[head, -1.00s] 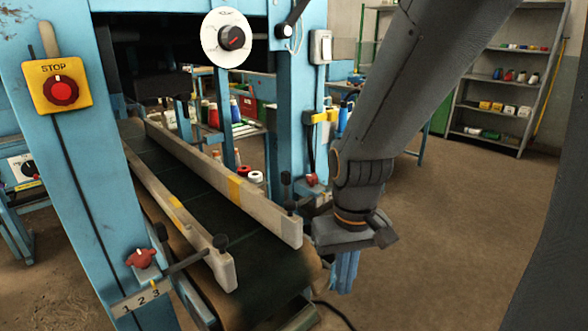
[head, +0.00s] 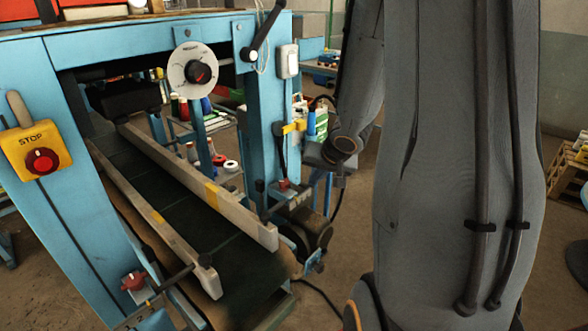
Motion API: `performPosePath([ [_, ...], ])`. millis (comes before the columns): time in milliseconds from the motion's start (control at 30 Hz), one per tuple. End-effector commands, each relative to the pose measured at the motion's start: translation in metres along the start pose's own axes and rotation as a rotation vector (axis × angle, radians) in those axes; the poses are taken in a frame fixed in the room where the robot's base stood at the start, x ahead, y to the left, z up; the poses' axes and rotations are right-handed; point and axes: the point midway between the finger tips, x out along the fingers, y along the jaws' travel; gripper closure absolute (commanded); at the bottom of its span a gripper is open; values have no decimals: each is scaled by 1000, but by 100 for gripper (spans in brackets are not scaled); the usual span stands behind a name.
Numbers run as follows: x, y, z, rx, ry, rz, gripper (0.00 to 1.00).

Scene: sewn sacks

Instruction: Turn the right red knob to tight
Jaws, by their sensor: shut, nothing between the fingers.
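The right red knob (head: 284,184) is small and sits low on the right blue post of the machine, above a pale plate whose marks are too small to read. My gripper (head: 321,184) is shut and empty, pointing down just to the right of the knob in the picture, apart from it. Its fingers are small and partly blend with the blue parts behind. A second, left red knob (head: 133,281) sits low on the left post, above a numbered plate partly cut by the frame.
A conveyor belt (head: 225,265) with two pale guide rails (head: 200,178) runs between the posts. A red stop button (head: 41,161) on a yellow box and a white weight dial (head: 193,70) are on the frame. My arm covers much of the right side.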

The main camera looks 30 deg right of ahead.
Motion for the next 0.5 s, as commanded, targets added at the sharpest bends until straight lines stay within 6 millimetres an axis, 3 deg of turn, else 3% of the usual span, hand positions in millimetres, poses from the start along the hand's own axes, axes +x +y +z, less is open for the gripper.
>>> performPosePath([
  [100, -12, 3, -7, 68, -15, -71, 100],
  [267, -12, 2, -8, 108, -33, -116, 100],
  [500, 20, -2, -5, 112, -37, -121, 100],
])
